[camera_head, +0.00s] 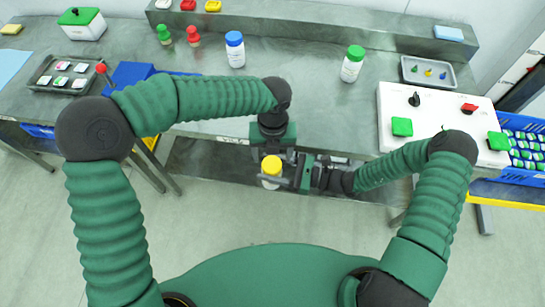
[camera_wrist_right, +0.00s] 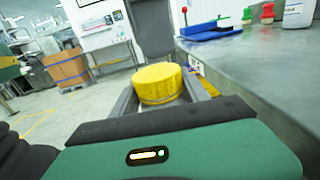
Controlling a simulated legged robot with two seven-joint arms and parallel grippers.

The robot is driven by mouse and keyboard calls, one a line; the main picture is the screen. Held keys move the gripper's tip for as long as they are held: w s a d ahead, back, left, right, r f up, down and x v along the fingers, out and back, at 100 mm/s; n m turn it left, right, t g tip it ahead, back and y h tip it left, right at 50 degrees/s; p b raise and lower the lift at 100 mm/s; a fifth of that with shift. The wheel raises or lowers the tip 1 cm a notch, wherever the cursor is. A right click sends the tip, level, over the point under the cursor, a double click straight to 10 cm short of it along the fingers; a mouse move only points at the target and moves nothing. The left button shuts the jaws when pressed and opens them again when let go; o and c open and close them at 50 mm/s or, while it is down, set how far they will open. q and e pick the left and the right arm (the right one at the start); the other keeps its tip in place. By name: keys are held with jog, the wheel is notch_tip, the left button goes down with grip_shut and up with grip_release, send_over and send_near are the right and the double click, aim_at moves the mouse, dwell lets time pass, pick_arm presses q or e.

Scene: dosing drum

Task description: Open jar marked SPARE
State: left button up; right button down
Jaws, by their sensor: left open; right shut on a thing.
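A white jar with a yellow lid (camera_head: 271,166) is in front of the table's front edge. Its lid shows in the right wrist view (camera_wrist_right: 160,84). My right gripper (camera_head: 284,172) is shut on the yellow-lidded jar from the right side, fingers either side of it (camera_wrist_right: 160,98). My left gripper (camera_head: 272,151) is open, pointing down just behind and above the jar, and looks empty. A blue-lidded white jar (camera_head: 235,50) and a green-lidded white jar (camera_head: 352,64) stand upright on the table. I cannot read a SPARE mark on any jar.
A white panel (camera_head: 450,146) with green and red knobs stands at the table's right. A blue crate (camera_head: 535,178) is beyond it. The table's middle is clear.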

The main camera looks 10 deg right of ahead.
aim_at(272, 164)
pick_arm(q)
notch_tip(272, 164, up, 3)
jog(key=m, duration=0.6)
jog(key=shift+m, duration=0.3)
notch_tip(272, 164, down, 8)
jog(key=shift+r, duration=0.15)
jog(key=c, duration=1.4)
jog(key=n, duration=0.3)
jog(key=shift+w, duration=0.1)
jog(key=shift+c, duration=0.3)
jog(key=n, duration=0.3)
jog(key=shift+n, duration=0.3)
